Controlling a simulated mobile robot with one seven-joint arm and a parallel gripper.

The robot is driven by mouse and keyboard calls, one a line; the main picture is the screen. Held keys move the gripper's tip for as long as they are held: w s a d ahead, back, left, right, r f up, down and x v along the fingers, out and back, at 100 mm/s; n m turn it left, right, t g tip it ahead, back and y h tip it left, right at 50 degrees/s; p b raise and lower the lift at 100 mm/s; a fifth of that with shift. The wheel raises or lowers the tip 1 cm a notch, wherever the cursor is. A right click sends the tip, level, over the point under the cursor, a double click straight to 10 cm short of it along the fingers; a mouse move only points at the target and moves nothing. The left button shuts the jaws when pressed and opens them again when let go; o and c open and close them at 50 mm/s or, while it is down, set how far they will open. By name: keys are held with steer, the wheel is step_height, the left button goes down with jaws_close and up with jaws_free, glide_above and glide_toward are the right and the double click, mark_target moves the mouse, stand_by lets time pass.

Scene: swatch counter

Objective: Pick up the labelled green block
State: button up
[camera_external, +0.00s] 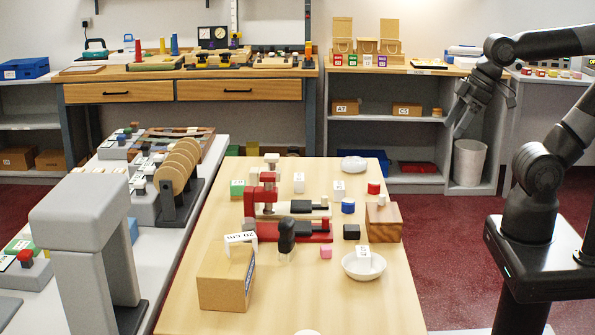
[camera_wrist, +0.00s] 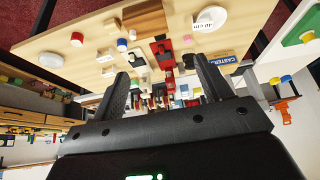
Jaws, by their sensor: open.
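A green block (camera_external: 237,188) with a pale label on its face stands at the left edge of the light wooden table (camera_external: 370,305), just left of a red clamp-like tool (camera_external: 268,190). The label is too small to read. In the wrist view I cannot single this block out with certainty among the small parts. My gripper (camera_external: 458,128) is open and empty, raised beyond the table's right side, well away from the block. Its two fingers (camera_wrist: 160,68) frame the distant tabletop in the wrist view.
Near the green block are white blocks (camera_external: 299,183). A cardboard box (camera_external: 226,280), a white bowl (camera_external: 350,268), a wooden block (camera_external: 383,222) and a blue cylinder (camera_external: 348,206) also stand on the table. A grey counter (camera_external: 158,245) runs along its left. The table's front right is clear.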

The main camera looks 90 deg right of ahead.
step_height(320, 180, up, 6)
steer(key=w, duration=0.1)
steer(key=w+d+r, duration=0.2)
steer(key=w+r, duration=0.3)
steer(key=w, duration=0.4)
steer(key=w+d+r, duration=0.2)
steer(key=w+r, duration=0.3)
steer(key=w, duration=0.4)
steer(key=n+g, duration=0.1)
steer(key=n, duration=0.1)
glide_above(242, 182)
steer(key=s+d, duration=0.1)
steer(key=s, duration=0.4)
step_height(242, 182, down, 12)
steer(key=shift+y, duration=0.3)
steer(key=f, duration=0.9)
steer(key=w+f, duration=0.1)
steer(key=f, duration=0.8)
steer(key=w+f, duration=0.1)
steer(key=f, duration=0.8)
steer(key=shift+w+a, duration=0.1)
steer(key=shift+w, duration=0.05)
steer(key=x, duration=0.2)
steer(key=a+x, duration=0.1)
steer(key=x, duration=0.1)
steer(key=shift+w, duration=0.3)
steer(key=shift+w+f, duration=0.3)
steer(key=shift+f, duration=0.35)
